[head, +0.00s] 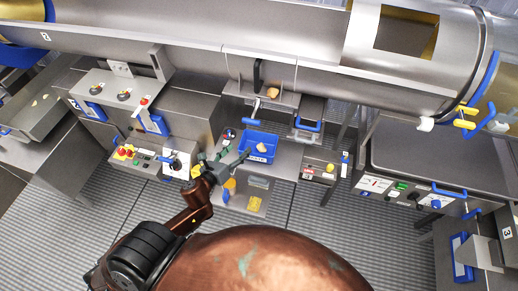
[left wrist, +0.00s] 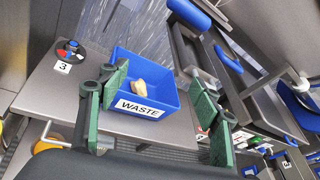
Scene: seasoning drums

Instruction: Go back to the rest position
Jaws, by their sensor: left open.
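My left gripper (head: 222,160) is over the small work table in the middle of the head view, close to the left side of a blue bin (head: 262,143). In the left wrist view my left gripper (left wrist: 160,90) has its two green fingers spread apart, with nothing held between them. The blue bin, labelled WASTE (left wrist: 150,116), lies beyond the fingers. A light tan lump (left wrist: 139,88) lies in the bin. My right gripper is not in view.
A large metal drum (head: 395,70) runs across the back. A control panel (head: 130,157) stands left of my gripper, and another (head: 400,188) stands at the right. A numbered round holder (left wrist: 70,54) is beside the bin. Striped floor (head: 310,205) shows in front.

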